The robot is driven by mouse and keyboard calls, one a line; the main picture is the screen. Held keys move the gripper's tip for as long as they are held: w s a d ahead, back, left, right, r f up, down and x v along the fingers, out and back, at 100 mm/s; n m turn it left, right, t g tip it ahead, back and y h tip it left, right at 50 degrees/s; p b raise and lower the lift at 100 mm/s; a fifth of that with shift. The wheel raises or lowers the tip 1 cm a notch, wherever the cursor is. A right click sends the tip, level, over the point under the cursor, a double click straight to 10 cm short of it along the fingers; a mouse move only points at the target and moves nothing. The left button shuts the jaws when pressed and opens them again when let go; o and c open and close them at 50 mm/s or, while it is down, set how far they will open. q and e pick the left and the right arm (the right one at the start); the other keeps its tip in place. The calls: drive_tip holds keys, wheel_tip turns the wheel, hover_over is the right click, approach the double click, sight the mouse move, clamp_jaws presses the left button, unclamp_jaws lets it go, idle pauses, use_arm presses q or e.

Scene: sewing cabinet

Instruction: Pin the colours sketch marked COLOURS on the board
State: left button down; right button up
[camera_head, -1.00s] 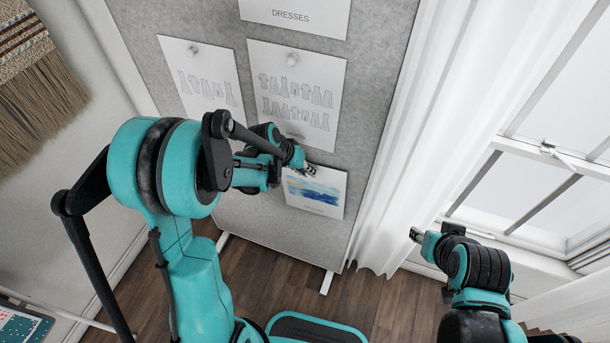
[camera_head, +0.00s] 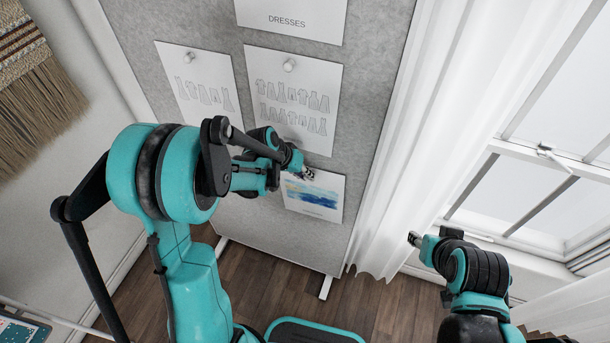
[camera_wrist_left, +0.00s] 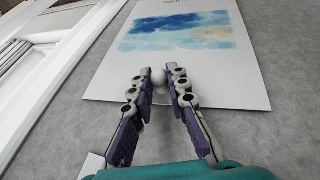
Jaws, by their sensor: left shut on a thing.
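The colours sketch (camera_head: 316,200) is a white sheet with a blue and yellow watercolour patch. It lies against the lower part of the grey board (camera_head: 245,217); I cannot tell if it touches all over. My left gripper (camera_head: 308,173) is at the sheet's upper edge. In the left wrist view the sketch (camera_wrist_left: 205,78) appears upside down, its small lettering unreadable. There my left gripper (camera_wrist_left: 158,82) is closed on a small white round pin (camera_wrist_left: 159,77), mostly hidden between the fingertips. My right gripper (camera_head: 414,239) hangs at the right, away from the board; its jaws are too small to judge.
Other sheets hang above: a dress-outline sheet (camera_head: 293,105), another at left (camera_head: 197,95), and one marked DRESSES (camera_head: 293,12). White round pins (camera_head: 289,66) hold some. A white curtain (camera_head: 405,150) and window (camera_head: 535,160) are right of the board.

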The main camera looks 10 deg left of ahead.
use_arm(q)
drive_tip(key=shift+w, duration=0.2)
drive_tip(key=c, duration=1.4)
unclamp_jaws()
drive_tip(key=v, duration=1.2)
drive_tip(key=shift+s, duration=0.1)
